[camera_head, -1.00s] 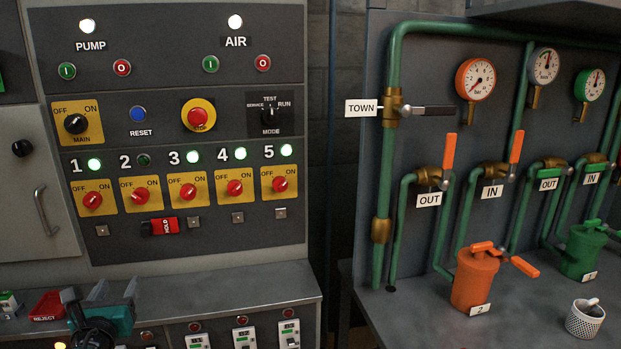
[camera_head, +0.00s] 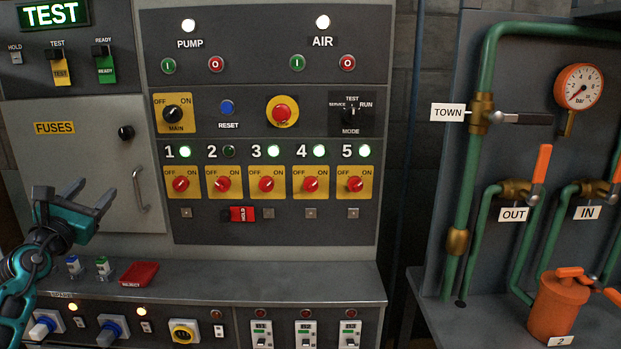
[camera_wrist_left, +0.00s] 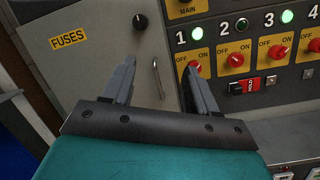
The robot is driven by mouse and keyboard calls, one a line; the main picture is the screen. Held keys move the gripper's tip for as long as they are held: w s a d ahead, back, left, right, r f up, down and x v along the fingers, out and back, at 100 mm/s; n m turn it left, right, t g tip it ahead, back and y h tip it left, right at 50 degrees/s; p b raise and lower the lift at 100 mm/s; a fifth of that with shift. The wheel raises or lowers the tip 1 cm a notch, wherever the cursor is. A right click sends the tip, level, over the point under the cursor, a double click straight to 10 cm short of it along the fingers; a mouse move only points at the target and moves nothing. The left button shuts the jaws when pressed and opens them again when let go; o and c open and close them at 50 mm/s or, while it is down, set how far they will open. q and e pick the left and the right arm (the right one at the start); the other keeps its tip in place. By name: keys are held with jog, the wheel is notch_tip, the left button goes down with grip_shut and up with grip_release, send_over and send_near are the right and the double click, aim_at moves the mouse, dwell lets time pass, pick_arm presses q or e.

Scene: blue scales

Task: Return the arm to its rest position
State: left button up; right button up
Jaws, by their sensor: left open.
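My left gripper (camera_head: 88,196) is teal with two grey fingers. In the head view it is at the left, in front of the grey fuses door (camera_head: 82,165) and above the console ledge. The fingers stand apart with nothing between them. In the left wrist view the open gripper (camera_wrist_left: 157,85) points toward the panel, with the door handle (camera_wrist_left: 158,78) and a strip of the door showing between the fingers. I cannot tell how far the fingertips are from the door. My right gripper is in neither view.
The switch panel (camera_head: 262,240) has several red knobs on yellow plates and a red HOLD tag (camera_head: 242,214). A red REJECT piece (camera_head: 139,274) lies on the ledge (camera_head: 250,287). Green pipes (camera_head: 470,150) and an orange canister (camera_head: 556,309) stand at the right. The ledge's right part is clear.

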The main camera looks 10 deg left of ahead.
pick_arm(q)
jog(key=s+d+f+n+g+h, duration=0.2)
jog(key=s+d+f+n, duration=0.2)
jog(key=d+f+n, duration=0.7)
jog(key=s+d+f+n+g+h, duration=0.2)
jog(key=s+d+f+n+h, duration=0.15)
jog(key=d+f+n, duration=0.75)
jog(key=s+d+f+n+g+h, duration=0.1)
jog(key=s+d+f+n+g, duration=0.25)
jog(key=s+f, duration=0.4)
jog(key=s+d+f+n+g, duration=0.2)
jog(key=s+d+f+n, duration=0.15)
jog(key=s+f, duration=0.4)
jog(key=d+n, duration=0.6)
jog(key=d, duration=0.4)
jog(key=shift+f, duration=0.3)
jog(key=shift+w+d+h, duration=0.1)
jog(key=shift+h, duration=0.15)
